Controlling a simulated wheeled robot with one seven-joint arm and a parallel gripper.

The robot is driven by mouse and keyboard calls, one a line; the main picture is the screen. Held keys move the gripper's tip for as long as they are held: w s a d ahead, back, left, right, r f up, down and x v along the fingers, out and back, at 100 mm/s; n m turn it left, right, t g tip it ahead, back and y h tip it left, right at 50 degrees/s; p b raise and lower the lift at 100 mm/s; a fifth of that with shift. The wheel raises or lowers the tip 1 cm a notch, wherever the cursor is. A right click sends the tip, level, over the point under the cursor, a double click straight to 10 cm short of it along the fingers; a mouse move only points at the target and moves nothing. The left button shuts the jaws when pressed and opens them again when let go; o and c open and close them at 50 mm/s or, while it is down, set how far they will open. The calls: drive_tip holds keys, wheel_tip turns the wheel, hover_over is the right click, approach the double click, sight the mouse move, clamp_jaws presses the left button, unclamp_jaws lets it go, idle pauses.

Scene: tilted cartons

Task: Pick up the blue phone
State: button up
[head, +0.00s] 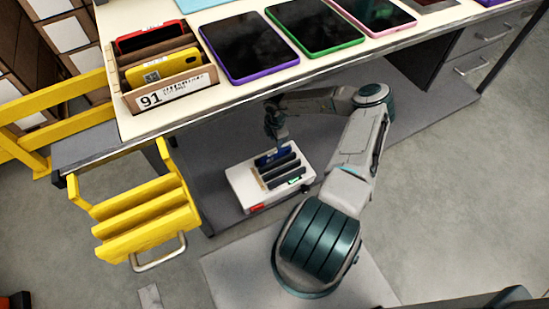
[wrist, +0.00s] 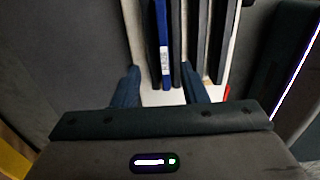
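The blue phone (head: 266,157) stands on edge in a slot at the far end of a low white box (head: 252,198) under the table. In the wrist view it is a thin blue strip (wrist: 164,30) with a white label, beside dark strips. My gripper (wrist: 158,75) is open, with one finger on each side of the blue strip's line. In the head view my gripper (head: 278,140) hangs over the far end of the box, close to the blue phone. Whether the fingers touch anything cannot be told. Part of the phone is hidden by the slot.
Several dark items (head: 280,172) stand in the box's other slots. The table (head: 215,88) overhangs the box and carries a carton (head: 172,94) marked 91 with red and yellow phones, plus several tablets (head: 250,45). A yellow rack (head: 150,218) stands at left.

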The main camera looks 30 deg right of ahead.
sight(275, 152)
wheel_tip(275, 152, down, 3)
drive_tip(key=shift+r+b, duration=0.1)
drive_tip(key=shift+b, duration=0.2)
drive_tip(key=f, duration=0.1)
drive_tip(key=f+b, duration=0.1)
drive_tip(key=f, duration=0.1)
drive_tip(key=f+b, duration=0.1)
drive_tip(key=shift+s+a+f, duration=0.2)
drive_tip(key=shift+s+a, duration=0.1)
drive_tip(key=shift+s, duration=0.05)
drive_tip(key=shift+f, duration=0.45)
drive_tip(key=shift+r, duration=0.1)
clamp_jaws()
